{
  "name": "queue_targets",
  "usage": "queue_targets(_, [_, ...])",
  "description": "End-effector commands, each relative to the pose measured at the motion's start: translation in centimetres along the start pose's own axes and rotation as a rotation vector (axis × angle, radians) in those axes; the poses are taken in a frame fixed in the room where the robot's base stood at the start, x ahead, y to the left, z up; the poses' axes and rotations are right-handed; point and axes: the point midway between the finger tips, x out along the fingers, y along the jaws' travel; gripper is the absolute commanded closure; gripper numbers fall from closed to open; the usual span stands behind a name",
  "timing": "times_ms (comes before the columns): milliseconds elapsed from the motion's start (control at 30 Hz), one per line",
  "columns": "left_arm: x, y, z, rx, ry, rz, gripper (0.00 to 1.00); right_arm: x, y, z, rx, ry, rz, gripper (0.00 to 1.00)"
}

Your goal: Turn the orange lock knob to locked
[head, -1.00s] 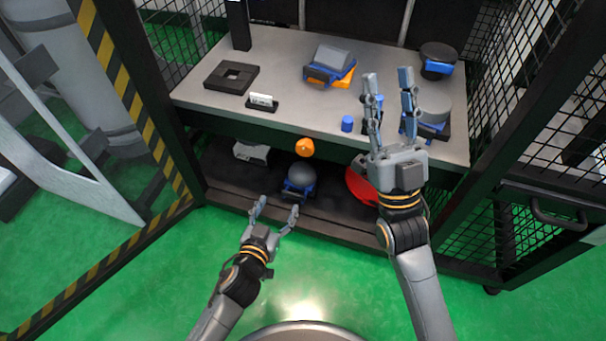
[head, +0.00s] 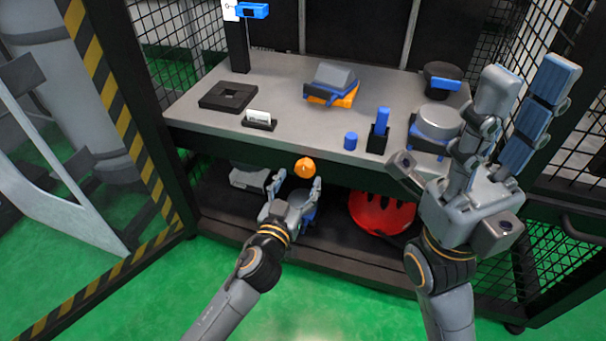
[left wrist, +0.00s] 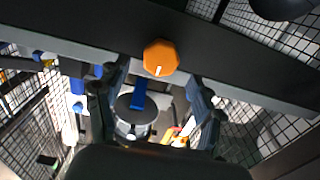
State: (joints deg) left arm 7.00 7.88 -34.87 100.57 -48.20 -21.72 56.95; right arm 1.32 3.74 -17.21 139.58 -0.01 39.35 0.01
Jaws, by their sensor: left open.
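The orange lock knob (head: 305,167) is on the dark front edge of the bench, below the worktop. It also shows in the left wrist view (left wrist: 161,58), with a short white mark on its lower face. My left gripper (head: 297,180) is open just below the knob, its fingers spread to either side and apart from it. In the left wrist view the fingers (left wrist: 155,90) point toward the bench edge with the knob between and beyond them. My right gripper (head: 522,85) is raised at the right, its fingers apart and nothing between them.
The worktop (head: 300,125) holds a black square frame (head: 228,96), a blue-and-orange block (head: 332,85), a blue cylinder (head: 350,140) and a black holder with a blue piece (head: 379,132). On the lower shelf are a red bowl-like object (head: 381,213) and a grey box (head: 249,177).

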Motion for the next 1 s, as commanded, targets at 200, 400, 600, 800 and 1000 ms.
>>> queue_targets(200, [3.1, 0.0, 0.1, 0.001, 0.001, 0.001, 0.33, 0.2, -0.1, -0.2, -0.003, 0.025, -0.012, 0.62])
queue_targets(400, [4.0, 0.0, 0.0, 0.0, 0.0, 0.0, 0.33, 0.5, -0.2, -0.2, -0.005, 0.032, -0.017, 0.62])
queue_targets(600, [4.0, 0.0, 0.0, -0.001, -0.001, 0.0, 0.33, 0.8, -0.2, -0.3, -0.005, 0.041, -0.017, 0.62])
queue_targets(800, [4.0, 0.1, 0.0, -0.001, -0.001, 0.001, 0.67, 0.8, -0.1, -0.4, -0.005, 0.043, -0.014, 0.62])
queue_targets(1000, [3.9, 0.1, 0.0, 0.0, -0.001, 0.001, 0.85, 0.7, -0.1, -0.3, -0.005, 0.04, -0.011, 0.62])
